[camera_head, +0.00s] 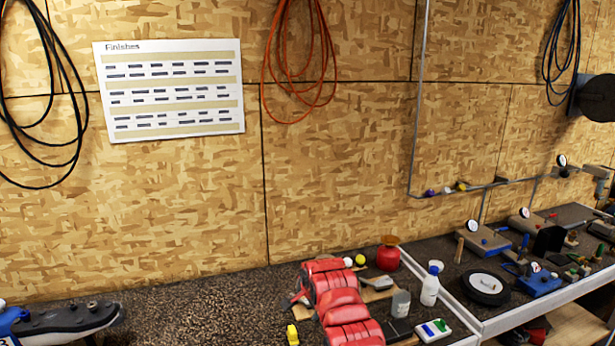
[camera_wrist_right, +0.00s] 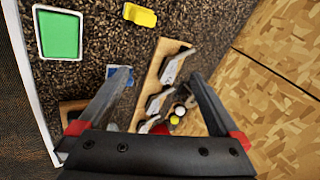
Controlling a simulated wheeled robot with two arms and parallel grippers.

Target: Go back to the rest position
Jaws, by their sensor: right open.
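My right gripper (camera_wrist_right: 158,76) is open in the right wrist view, its two dark fingers spread wide with nothing between the tips. It is above the bench. A wooden rack (camera_wrist_right: 168,55) with several grey club heads (camera_wrist_right: 160,101) shows below and between the fingers. In the head view, a red segmented body that seems to be my right arm rises from the bottom edge and covers part of the rack. The fingers are hard to make out there. My left gripper does not show in either view.
Near the rack stand a red container (camera_head: 388,257), a grey bottle (camera_head: 401,303) and a white bottle (camera_head: 430,288). A yellow object (camera_head: 292,335) lies at the left. A dark tool (camera_head: 65,319) sits at the far left. The bench (camera_head: 210,310) between them is clear. The wooden wall (camera_head: 190,200) is behind.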

